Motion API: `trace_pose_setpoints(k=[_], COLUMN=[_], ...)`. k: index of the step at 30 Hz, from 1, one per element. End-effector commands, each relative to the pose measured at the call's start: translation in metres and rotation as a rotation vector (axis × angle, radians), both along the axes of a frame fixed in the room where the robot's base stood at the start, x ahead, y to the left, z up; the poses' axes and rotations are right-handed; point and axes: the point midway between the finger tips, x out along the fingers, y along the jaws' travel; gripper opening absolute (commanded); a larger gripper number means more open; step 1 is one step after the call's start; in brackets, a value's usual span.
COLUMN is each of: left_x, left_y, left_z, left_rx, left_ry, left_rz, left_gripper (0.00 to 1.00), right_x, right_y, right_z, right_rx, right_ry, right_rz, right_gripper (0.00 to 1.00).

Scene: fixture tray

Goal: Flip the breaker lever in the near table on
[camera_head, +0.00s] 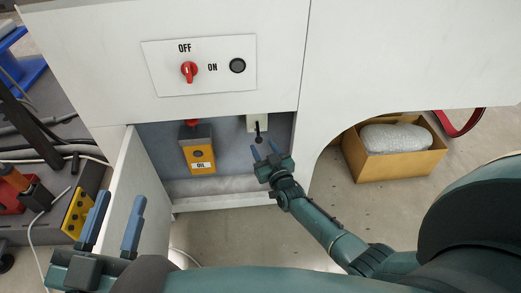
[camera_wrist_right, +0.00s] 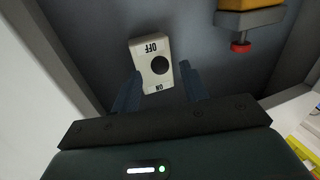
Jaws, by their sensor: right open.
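The breaker is a small pale box (camera_head: 252,123) on the back wall of the open compartment, with a dark lever (camera_head: 257,128). In the right wrist view the breaker (camera_wrist_right: 143,50) shows upside-down OFF at the top and ON at the bottom. Its lever shows as a black round knob (camera_wrist_right: 160,65) between the labels; I cannot tell its exact position. My right gripper (camera_head: 264,151) is open in front of the breaker; in the right wrist view its fingers (camera_wrist_right: 160,80) stand on either side of the box's lower part. My left gripper (camera_head: 119,205) is open and empty, by the compartment door.
The compartment door (camera_head: 143,195) stands open on the left. A yellow OIL box (camera_head: 198,150) hangs left of the breaker. Above is a panel (camera_head: 215,82) with a red OFF/ON knob (camera_head: 189,71). A cardboard box (camera_head: 390,165) holding a grey bundle stands at right.

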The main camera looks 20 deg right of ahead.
Motion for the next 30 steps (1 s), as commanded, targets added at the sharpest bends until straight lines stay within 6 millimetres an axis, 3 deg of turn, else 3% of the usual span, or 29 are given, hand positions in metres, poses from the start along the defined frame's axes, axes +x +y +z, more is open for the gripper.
trace_pose_setpoints(k=[6, 18, 30], left_x=[0.007, 0.008, 0.008], left_y=[0.002, 0.003, 0.003], left_z=[0.018, 0.026, 0.026], left_rx=[0.009, 0.014, 0.014], left_ry=[-0.152, -0.193, -0.193], left_rz=[-0.005, -0.004, -0.003], left_gripper=[0.39, 0.39, 0.39], right_x=[0.024, 0.029, 0.029], right_y=[0.000, 0.000, 0.000], right_z=[-0.002, 0.000, 0.000], right_rx=[-0.001, 0.000, -0.001], right_ry=[-0.001, 0.001, 0.000], right_rz=[0.000, 0.000, 0.000], right_gripper=[0.44, 0.43, 0.11])
